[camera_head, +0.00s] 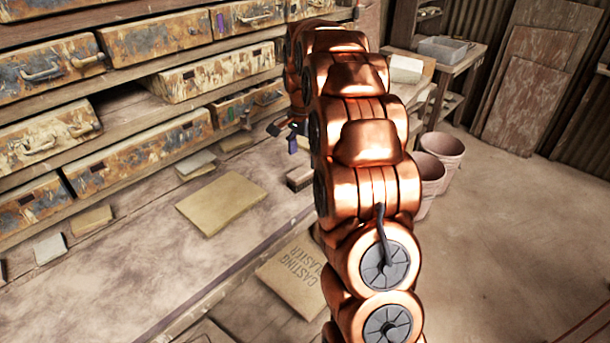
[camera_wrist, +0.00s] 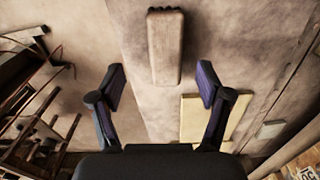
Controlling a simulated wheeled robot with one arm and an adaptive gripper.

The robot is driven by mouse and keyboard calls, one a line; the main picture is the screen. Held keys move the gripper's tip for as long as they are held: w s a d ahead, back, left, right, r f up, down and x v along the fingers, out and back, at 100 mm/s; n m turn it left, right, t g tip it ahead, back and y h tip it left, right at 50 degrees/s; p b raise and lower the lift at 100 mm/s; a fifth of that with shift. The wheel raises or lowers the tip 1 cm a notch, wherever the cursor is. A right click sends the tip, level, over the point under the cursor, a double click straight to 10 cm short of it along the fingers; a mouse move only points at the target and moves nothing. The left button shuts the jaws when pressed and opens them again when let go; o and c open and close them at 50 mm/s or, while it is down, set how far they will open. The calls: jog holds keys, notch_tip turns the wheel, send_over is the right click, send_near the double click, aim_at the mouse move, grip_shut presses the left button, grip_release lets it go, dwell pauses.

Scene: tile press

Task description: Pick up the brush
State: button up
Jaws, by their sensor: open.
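The brush (camera_wrist: 165,48) is in the wrist view at the top middle, a pale wooden block with a dark far end. It lies on the worktop ahead of my gripper (camera_wrist: 161,84), whose two fingers are spread and empty. The brush lines up with the gap between the fingertips and looks apart from them. There my gripper (camera_head: 284,135) shows only in part, above the worktop behind that block.
A yellowish tile (camera_head: 222,203) lies flat on the worktop (camera_head: 150,255), left of the brush. Smaller tiles lie along the drawer shelves (camera_head: 160,100) at the back. A casting plaster bag (camera_head: 298,272) lies in front. Buckets (camera_head: 442,155) stand on the floor at right.

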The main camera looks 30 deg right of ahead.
aim_at(304, 169)
notch_tip(304, 169, down, 2)
jog(key=shift+w+d+f+p, duration=0.15)
jog(key=shift+f+p, duration=0.3)
jog(key=shift+f, duration=0.45)
jog(key=shift+w+d+f+p, duration=0.15)
jog(key=shift+f+p, duration=0.3)
jog(key=shift+f, duration=0.45)
jog(key=shift+w+d+f+p, duration=0.15)
jog(key=shift+f+p, duration=0.3)
jog(key=shift+f, duration=0.45)
jog(key=c, duration=1.3)
